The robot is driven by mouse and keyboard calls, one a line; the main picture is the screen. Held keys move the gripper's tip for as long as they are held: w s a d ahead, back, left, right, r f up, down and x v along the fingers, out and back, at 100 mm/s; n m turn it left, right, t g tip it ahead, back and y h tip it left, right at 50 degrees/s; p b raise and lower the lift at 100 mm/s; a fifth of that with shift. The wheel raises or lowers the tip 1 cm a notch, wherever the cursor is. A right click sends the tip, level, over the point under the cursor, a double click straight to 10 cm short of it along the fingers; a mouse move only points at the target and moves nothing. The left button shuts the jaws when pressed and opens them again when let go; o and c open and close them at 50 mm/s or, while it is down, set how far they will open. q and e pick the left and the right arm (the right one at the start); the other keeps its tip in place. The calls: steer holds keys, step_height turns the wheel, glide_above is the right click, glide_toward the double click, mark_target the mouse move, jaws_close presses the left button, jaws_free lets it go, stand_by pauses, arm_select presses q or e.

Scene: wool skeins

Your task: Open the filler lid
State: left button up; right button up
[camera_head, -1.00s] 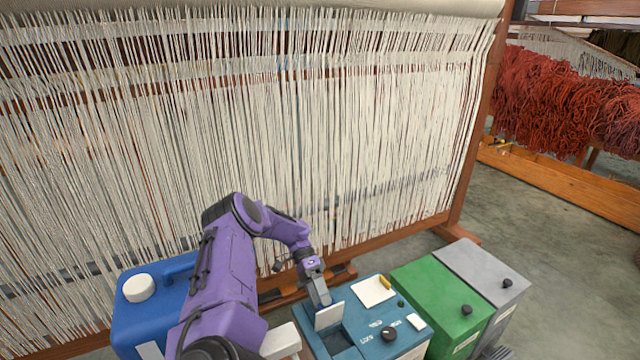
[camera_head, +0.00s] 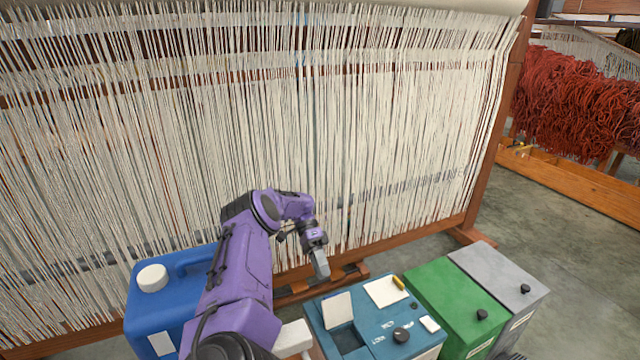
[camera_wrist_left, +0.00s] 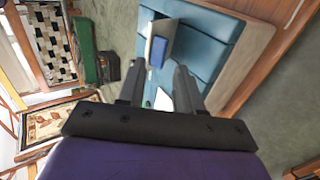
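The filler lid (camera_head: 337,309) is a pale square flap on the teal machine (camera_head: 376,312). It stands up, slightly tilted, at the back edge of a dark opening (camera_head: 347,338) in the machine's top. My left gripper (camera_head: 322,268) is above and behind the lid, apart from it and empty. In the left wrist view the two fingers of the left gripper (camera_wrist_left: 158,78) are spread, with the teal top beyond them. My right gripper is in neither view.
A blue canister (camera_head: 150,318) with a white cap stands left of my arm. Green (camera_head: 455,300) and grey (camera_head: 500,275) boxes stand to the machine's right. The large loom (camera_head: 400,120) rises close behind. The machine's top also holds a black knob (camera_head: 401,335) and a white card (camera_head: 385,291).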

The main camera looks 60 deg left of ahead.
arm_select(q)
steer(key=v, duration=0.3)
steer(key=shift+r+b, duration=0.2)
steer(key=shift+b, duration=0.15)
